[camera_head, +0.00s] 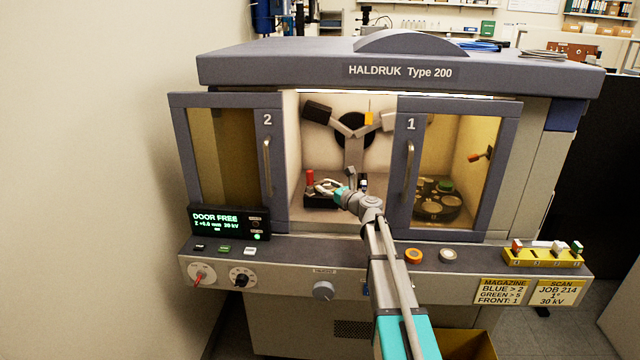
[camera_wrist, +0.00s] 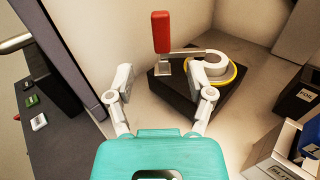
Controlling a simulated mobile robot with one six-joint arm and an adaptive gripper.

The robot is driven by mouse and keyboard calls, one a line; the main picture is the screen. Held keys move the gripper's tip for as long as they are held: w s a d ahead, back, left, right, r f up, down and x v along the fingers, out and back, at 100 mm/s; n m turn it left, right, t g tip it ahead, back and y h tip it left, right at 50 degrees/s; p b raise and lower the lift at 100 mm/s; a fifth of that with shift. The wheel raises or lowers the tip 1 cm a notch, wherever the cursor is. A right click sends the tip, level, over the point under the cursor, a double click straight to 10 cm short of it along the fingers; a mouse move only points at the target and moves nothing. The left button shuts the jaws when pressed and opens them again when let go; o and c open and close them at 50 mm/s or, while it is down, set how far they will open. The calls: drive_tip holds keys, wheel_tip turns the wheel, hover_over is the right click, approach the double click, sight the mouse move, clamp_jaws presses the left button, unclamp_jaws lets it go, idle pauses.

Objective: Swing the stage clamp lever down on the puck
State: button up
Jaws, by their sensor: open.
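The stage clamp lever has a red handle (camera_head: 310,178) that stands upright at the left of the stage. In the wrist view the red handle (camera_wrist: 160,32) rises above a metal bracket, and a flat bar runs from it toward the puck. The pale round puck (camera_wrist: 215,66) sits inside a yellow ring on the dark stage block (camera_wrist: 168,88). My gripper (camera_wrist: 160,82) is open and empty, its two fingers spread on the near side of the stage. The right finger overlaps the stage edge in view; contact cannot be told. In the head view my gripper (camera_head: 347,194) partly hides the stage.
The chamber opening lies between door 2 (camera_head: 267,175) and door 1 (camera_head: 410,180). A dark carousel (camera_head: 437,208) stands behind door 1's glass. A yellow magazine (camera_head: 543,260) sits on the front ledge. In the wrist view, dark boxes (camera_wrist: 300,95) stand at the right.

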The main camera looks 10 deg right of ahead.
drive_tip(key=shift+v, duration=0.9)
idle(0.7)
